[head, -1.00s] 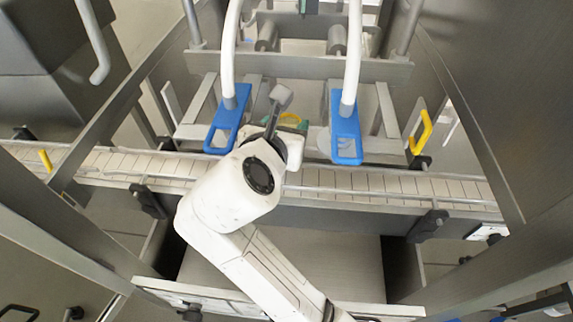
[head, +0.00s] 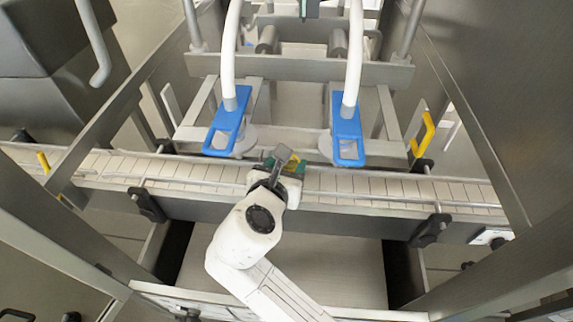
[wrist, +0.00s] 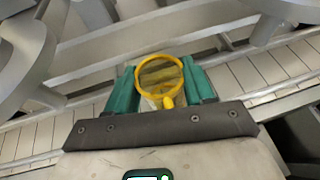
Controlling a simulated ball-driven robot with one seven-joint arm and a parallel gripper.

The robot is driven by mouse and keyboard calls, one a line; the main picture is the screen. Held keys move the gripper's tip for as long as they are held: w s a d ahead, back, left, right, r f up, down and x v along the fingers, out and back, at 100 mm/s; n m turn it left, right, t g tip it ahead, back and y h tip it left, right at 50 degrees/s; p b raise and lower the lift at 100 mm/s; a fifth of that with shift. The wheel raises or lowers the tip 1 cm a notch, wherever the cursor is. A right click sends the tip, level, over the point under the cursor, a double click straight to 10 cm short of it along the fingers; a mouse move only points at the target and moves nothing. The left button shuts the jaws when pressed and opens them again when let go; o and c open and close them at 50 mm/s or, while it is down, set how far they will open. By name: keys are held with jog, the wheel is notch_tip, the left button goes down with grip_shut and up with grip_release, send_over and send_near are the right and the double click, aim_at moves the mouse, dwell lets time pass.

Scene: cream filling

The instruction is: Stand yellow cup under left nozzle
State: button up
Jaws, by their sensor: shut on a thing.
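The yellow cup (wrist: 160,78) is between the green fingers of my gripper (wrist: 160,92) in the wrist view, its round open rim toward the camera. My gripper is shut on it. In the head view my gripper (head: 284,166) is over the conveyor, between the two blue nozzle holders, and only a little of the yellow cup (head: 291,168) shows. The left nozzle's blue holder (head: 225,128) is up and to the left of my gripper, with a white hose into it. The nozzle tip is not clear. Whether the cup touches the belt cannot be told.
The right nozzle's blue holder (head: 346,130) is up and to the right. The slatted conveyor belt (head: 390,186) runs across with thin metal guide rails along it. A yellow handle (head: 422,134) stands at the right. The belt to either side looks clear.

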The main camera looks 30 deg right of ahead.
jog(key=o, duration=1)
jog(key=shift+f, duration=0.1)
jog(key=shift+o, duration=0.2)
jog(key=shift+s+a+r, duration=0.1)
jog(key=shift+a+r, duration=0.05)
jog(key=shift+r, duration=0.05)
jog(key=v, duration=1.1)
jog(key=shift+s+a+r, duration=0.15)
jog(key=shift+s+r, duration=0.05)
